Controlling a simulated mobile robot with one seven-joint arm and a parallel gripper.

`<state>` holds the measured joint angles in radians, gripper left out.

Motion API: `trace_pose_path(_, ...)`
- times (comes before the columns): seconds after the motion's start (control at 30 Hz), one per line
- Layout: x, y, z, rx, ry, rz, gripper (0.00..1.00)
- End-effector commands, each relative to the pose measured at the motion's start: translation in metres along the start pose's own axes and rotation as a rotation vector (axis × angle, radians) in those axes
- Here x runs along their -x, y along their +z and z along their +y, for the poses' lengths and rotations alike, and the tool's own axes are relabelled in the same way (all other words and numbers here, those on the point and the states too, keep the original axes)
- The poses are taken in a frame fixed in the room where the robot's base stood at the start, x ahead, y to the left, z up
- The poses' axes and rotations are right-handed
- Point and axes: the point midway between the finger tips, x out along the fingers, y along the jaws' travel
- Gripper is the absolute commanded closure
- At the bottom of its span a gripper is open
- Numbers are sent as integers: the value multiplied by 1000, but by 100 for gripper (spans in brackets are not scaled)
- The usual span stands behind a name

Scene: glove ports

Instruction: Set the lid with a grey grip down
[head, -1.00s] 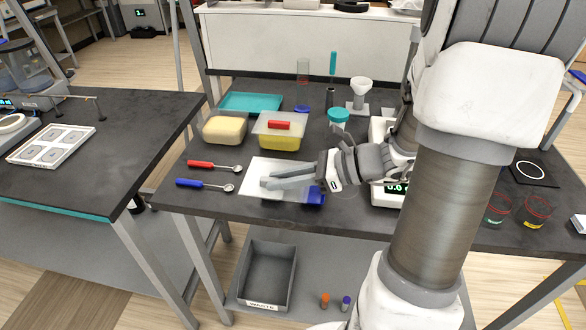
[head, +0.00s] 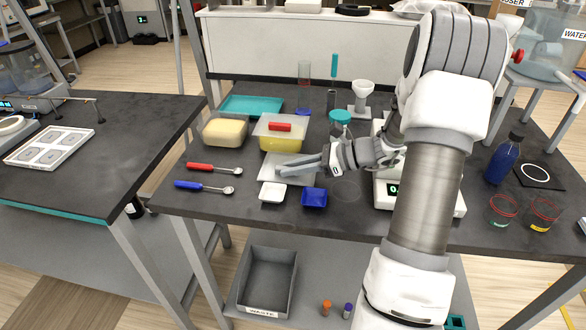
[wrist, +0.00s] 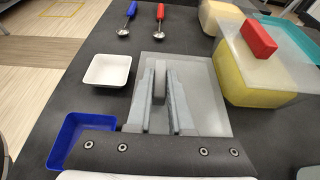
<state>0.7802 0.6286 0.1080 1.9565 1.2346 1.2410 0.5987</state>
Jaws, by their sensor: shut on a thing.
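The lid with a grey grip is a clear, pale square plate (head: 269,178). It also shows in the wrist view (wrist: 206,105). My gripper (head: 282,172) is shut on its grey grip (wrist: 160,82), which stands between the two fingers. The lid is level, at or just above the dark table; I cannot tell if it touches. It lies in front of the yellow-filled box, behind the white dish. The fingers hide part of the plate.
The yellow box (head: 280,144) has a clear lid with a red grip (head: 280,127). A white dish (head: 272,193) and a blue tray (head: 314,198) sit close in front. Red (head: 207,167) and blue (head: 199,185) spoons lie left. A scale (head: 384,194) stands right.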

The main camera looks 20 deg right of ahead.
Motion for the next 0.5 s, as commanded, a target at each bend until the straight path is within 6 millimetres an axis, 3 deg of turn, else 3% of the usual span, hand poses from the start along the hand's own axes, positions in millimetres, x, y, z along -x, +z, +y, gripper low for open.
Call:
trace_pose_path(0.33,-2,-4,0,0,0,0,100)
trace_pose_path(0.37,-1,-3,0,1,-1,0,75)
trace_pose_path(0.5,-1,-3,0,0,0,0,51)
